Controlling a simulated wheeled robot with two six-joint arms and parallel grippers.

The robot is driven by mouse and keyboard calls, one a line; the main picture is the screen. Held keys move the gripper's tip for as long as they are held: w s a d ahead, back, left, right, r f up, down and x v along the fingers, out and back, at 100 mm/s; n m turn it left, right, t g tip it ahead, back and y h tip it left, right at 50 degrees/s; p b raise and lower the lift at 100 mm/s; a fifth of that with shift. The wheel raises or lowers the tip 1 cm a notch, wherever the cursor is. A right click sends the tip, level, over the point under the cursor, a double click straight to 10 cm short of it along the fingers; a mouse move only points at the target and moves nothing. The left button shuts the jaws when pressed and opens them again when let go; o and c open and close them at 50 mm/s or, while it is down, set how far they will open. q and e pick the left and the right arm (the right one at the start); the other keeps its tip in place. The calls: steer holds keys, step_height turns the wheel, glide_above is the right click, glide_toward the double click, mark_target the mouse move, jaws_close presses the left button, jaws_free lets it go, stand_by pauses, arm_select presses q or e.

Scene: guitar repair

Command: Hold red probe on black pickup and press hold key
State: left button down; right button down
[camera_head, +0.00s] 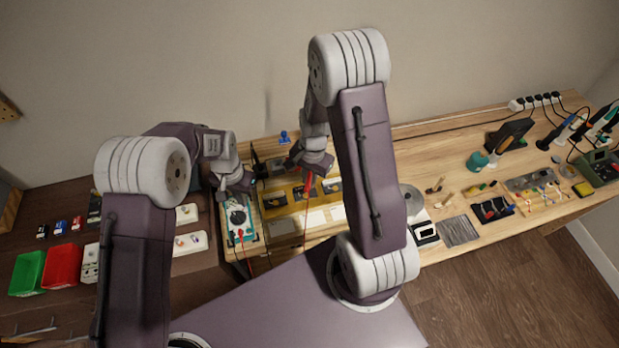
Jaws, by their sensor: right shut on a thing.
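My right gripper (311,172) is shut on the red probe (308,184), whose red body points down over the yellow holder (290,208). Small dark pieces sit along this holder, and one of them (274,201) looks like a black pickup; I cannot tell whether the probe tip touches any of them. My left gripper (236,192) is over the top end of the meter (242,232), a teal and pale device with a dark round dial. Its fingers are too small and dark to show whether they are apart. The meter's keys are not readable.
A red bin (62,265) and a green bin (27,272) stand at the left. White trays (190,243) lie left of the meter. A blue-topped item (284,137) stands behind the holder. Tools and a soldering station (600,168) fill the right bench.

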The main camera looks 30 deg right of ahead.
steer(key=shift+f, duration=0.65)
stand_by(1.9)
arm_select(q)
steer(key=shift+f, duration=0.6)
arm_select(e)
steer(key=shift+s, duration=0.1)
stand_by(0.5)
arm_select(q)
steer(key=shift+r, duration=3.55)
steer(key=shift+r, duration=0.1)
arm_select(e)
steer(key=shift+r, duration=0.1)
